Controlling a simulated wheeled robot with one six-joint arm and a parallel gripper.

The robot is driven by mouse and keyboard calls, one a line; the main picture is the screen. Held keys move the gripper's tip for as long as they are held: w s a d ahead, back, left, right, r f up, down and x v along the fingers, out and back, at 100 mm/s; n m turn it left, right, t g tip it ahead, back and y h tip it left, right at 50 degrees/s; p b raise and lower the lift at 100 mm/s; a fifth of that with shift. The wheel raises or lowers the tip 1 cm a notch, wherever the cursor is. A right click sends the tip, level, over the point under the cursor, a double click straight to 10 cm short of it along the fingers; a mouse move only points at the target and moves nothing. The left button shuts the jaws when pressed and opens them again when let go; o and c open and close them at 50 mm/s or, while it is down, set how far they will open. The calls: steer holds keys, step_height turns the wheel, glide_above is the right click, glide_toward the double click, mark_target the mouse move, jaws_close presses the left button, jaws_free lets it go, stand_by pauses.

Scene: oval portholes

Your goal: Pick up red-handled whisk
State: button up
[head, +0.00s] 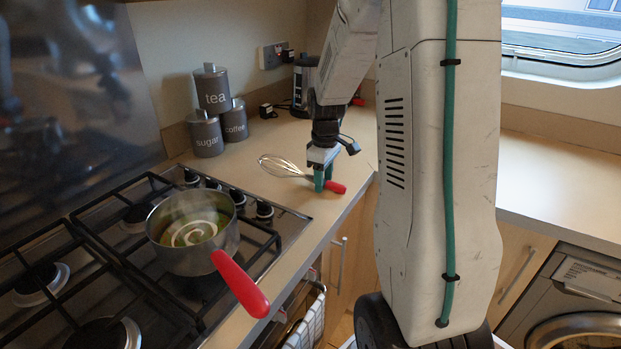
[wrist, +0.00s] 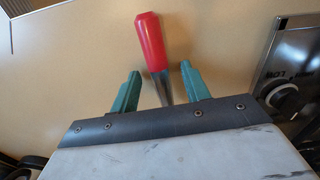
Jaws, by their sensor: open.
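The red-handled whisk (head: 285,167) lies on the wooden counter just behind the hob, its wire loops to the left and its red handle (head: 334,187) to the right. My gripper (head: 322,182) points down over the whisk near the handle. In the wrist view my gripper (wrist: 160,90) is open, with one green finger on each side of the whisk's metal shaft. The red handle (wrist: 150,40) extends beyond the fingertips. A gap shows between each finger and the shaft. The wire loops are hidden in the wrist view.
A steaming pot (head: 193,243) with a red handle stands on the gas hob (head: 100,265), in front of the whisk. Canisters marked tea (head: 212,92), sugar (head: 205,138) and coffee (head: 235,124) stand at the back left. The counter (head: 262,140) around the whisk is mostly clear.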

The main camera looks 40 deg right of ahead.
jaws_close()
steer(key=shift+r, duration=0.15)
steer(key=shift+r, duration=0.6)
step_height(320, 180, up, 2)
steer(key=shift+r, duration=0.1)
steer(key=s+a, duration=0.3)
steer(key=s, duration=0.4)
steer(key=s+a+r, duration=0.1)
steer(key=s+a, duration=0.2)
steer(key=s, duration=0.4)
steer(key=shift+s+r, duration=0.2)
steer(key=shift+s, duration=0.2)
